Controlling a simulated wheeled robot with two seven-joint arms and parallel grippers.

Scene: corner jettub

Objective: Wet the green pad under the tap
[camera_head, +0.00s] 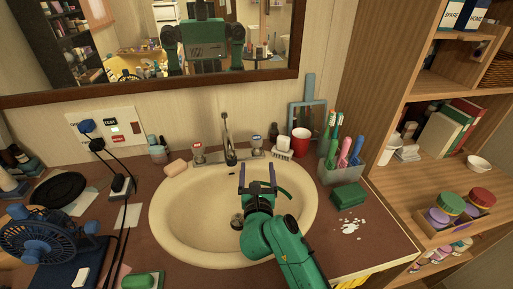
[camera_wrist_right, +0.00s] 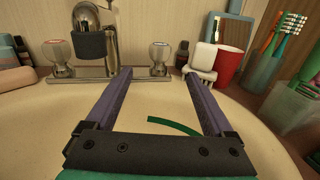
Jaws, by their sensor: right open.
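A dark green pad (camera_head: 348,195) lies on the counter right of the sink, below the toothbrush holder. A green edge at the right of the right wrist view may be the same pad. The tap (camera_head: 228,145) stands at the back of the cream sink (camera_head: 175,225); in the right wrist view the tap (camera_wrist_right: 92,45) shows a dark band near its spout end. No water stream is visible. My right gripper (camera_head: 257,169) is open and empty over the sink, its fingers (camera_wrist_right: 157,75) apart and pointing toward the back rim. My left gripper is out of view.
Tap handles (camera_head: 198,152) flank the spout. A white brush (camera_head: 283,146), red cup (camera_head: 301,140) and toothbrush holder (camera_head: 342,165) stand behind right. A thin green strip (camera_wrist_right: 172,125) shows in the sink. White spill (camera_head: 350,228) marks the counter. A blue fan (camera_head: 45,236) and cords crowd the left.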

